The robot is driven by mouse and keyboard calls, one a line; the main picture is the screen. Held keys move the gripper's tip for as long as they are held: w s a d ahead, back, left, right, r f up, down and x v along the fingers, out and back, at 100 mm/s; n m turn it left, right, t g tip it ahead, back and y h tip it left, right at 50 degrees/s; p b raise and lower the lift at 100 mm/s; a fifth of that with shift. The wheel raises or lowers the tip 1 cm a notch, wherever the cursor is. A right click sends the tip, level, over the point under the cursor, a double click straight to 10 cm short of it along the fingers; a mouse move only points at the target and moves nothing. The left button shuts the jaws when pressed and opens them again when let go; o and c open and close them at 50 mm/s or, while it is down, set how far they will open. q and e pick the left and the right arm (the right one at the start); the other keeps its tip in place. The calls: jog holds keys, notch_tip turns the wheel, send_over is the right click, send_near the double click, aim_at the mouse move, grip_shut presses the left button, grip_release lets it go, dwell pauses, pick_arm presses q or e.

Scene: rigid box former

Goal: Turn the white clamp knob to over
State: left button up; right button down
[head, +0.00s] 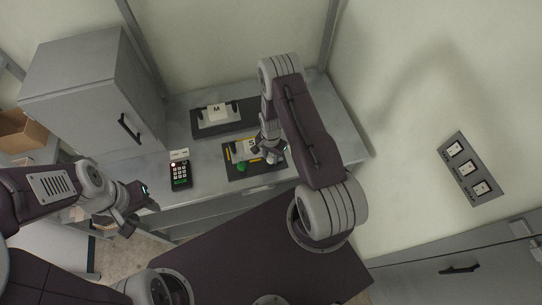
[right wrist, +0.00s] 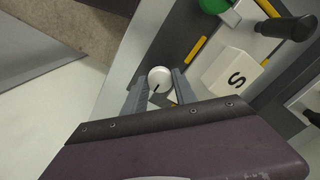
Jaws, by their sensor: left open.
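The white clamp knob (right wrist: 160,77) shows in the right wrist view as a round white disc with a short dark line toward its lower left edge. My right gripper (right wrist: 159,76) has one grey finger on each side of the knob, with a narrow gap visible on both sides. In the head view my right gripper (head: 268,148) is over the right part of the fixture marked S (head: 240,172) and hides most of the knob. My left gripper (head: 139,195) is open and empty in front of the bench, away from the fixture.
The fixture carries a white block marked S (right wrist: 233,80), a green knob (right wrist: 213,4), a black handle (right wrist: 288,28) and yellow strips. A fixture marked M (head: 216,113) stands behind. A black keypad (head: 180,175) lies left. A grey cabinet (head: 75,85) stands at the back left.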

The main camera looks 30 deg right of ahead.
jog(key=n+b, duration=0.2)
jog(key=n, duration=0.1)
jog(key=shift+w+f+n, duration=0.1)
jog(key=shift+n, duration=0.2)
jog(key=n+b, duration=0.2)
jog(key=n, duration=0.2)
jog(key=shift+n+b, duration=0.3)
jog(key=n+b, duration=0.1)
jog(key=n, duration=0.3)
jog(key=shift+b, duration=0.4)
jog(key=n+b, duration=0.1)
jog(key=n, duration=0.4)
jog(key=shift+r+n, duration=0.2)
jog(key=shift+n, duration=0.2)
jog(key=c, duration=1)
grip_release()
